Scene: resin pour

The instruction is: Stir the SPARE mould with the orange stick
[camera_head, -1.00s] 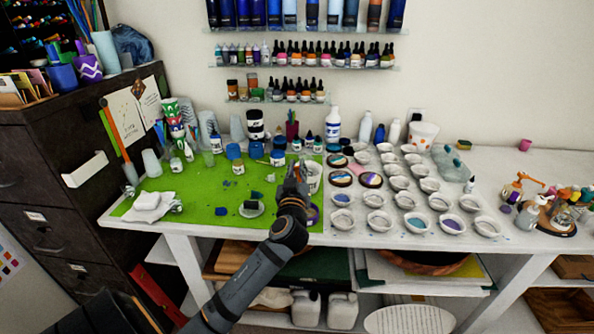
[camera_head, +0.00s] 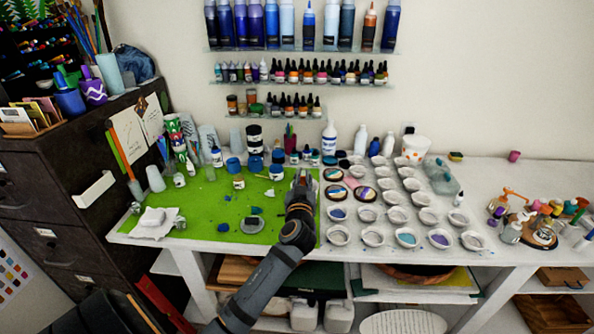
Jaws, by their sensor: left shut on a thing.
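Several white round moulds (camera_head: 373,236) stand in rows on the right of the white table, some holding blue or purple fill. I cannot read any label, so I cannot tell which one is the SPARE mould. My left gripper (camera_head: 301,180) is over the right edge of the green mat (camera_head: 200,205), left of the moulds. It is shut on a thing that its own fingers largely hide. I cannot make out an orange stick in it. My right gripper is not in view.
Paint jars and bottles (camera_head: 254,140) crowd the mat's back edge. Dark-rimmed painted discs (camera_head: 336,192) lie just right of my gripper. A white cloth (camera_head: 153,222) lies at the mat's left. A figurine group (camera_head: 540,232) stands far right.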

